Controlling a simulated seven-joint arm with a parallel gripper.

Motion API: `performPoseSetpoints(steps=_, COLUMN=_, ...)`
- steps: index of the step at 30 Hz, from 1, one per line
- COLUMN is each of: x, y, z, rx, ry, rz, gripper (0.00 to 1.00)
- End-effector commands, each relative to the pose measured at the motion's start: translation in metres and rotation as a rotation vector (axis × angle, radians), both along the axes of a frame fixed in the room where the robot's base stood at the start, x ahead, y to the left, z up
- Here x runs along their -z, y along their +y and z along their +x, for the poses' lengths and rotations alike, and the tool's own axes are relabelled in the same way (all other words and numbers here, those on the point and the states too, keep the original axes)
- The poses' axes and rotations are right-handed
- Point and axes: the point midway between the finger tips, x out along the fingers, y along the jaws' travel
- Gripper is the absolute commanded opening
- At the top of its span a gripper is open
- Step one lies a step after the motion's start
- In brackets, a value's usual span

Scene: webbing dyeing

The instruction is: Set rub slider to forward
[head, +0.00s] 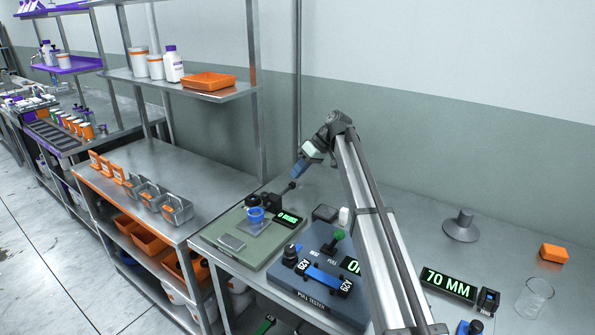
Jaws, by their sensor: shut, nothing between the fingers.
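A green-based rub device (228,255) stands on the bench, left of the pull tester. It carries a black block (271,200), a blue ring-shaped part (256,215), a small grey plate (232,242) and a display (288,218) reading "0 RUBS". I cannot tell which part is the rub slider or how it is set. My gripper (291,186) is shut and empty. It points down and left, just above and right of the black block. I cannot tell whether its tip touches the block.
The blue-grey pull tester (313,296), with a green knob (338,234), stands close on the right. My arm crosses in front of the bench's right part. A "70 MM" display (448,284), a glass beaker (534,297) and a grey cone (462,225) stand further right.

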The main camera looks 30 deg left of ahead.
Motion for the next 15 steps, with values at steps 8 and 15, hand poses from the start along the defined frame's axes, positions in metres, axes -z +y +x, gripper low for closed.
performPoseSetpoints(steps=8, x=0.04, y=0.024, z=-0.019, rx=-0.001, ry=0.001, rz=-0.002, gripper=0.0)
performPoseSetpoints(steps=15, x=0.057, y=0.037, z=-0.042, rx=0.0, ry=0.0, rz=0.0, gripper=0.0)
